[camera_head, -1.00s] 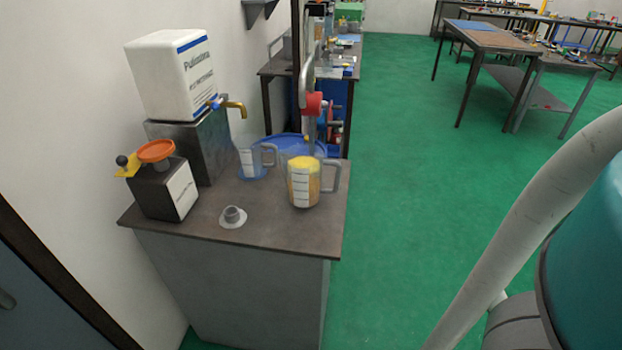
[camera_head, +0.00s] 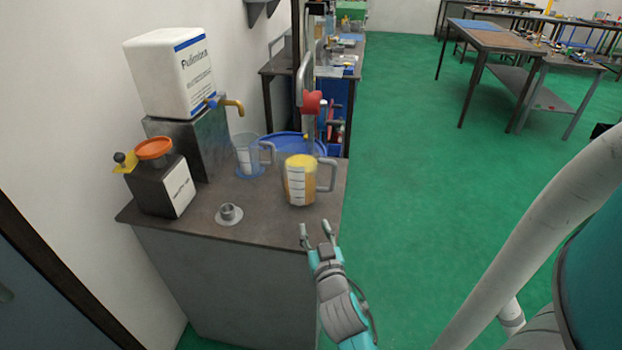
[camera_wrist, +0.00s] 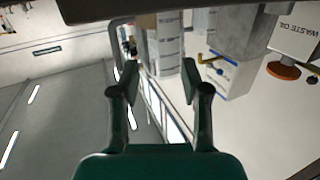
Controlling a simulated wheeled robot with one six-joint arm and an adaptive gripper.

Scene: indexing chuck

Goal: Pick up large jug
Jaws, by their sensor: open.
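The large jug (camera_head: 301,188) is clear with white graduation marks and holds a yellow-orange content. It stands upright near the right edge of the brown-topped cabinet, with its handle on the right. My gripper (camera_head: 316,230) is open and empty, in front of the jug near the cabinet's front right corner and apart from it. In the wrist view, which is upside down, my gripper (camera_wrist: 160,82) has its fingers spread, and the large jug (camera_wrist: 166,42) shows beyond them, partly cut off by the dark top edge.
A second clear jug (camera_head: 246,157) stands behind left of the large one. A white canister (camera_head: 172,73) with a brass tap sits on a metal stand, and a dark box (camera_head: 160,187) with an orange lid is at left. A small grey fitting (camera_head: 229,213) lies on the cabinet top (camera_head: 265,225).

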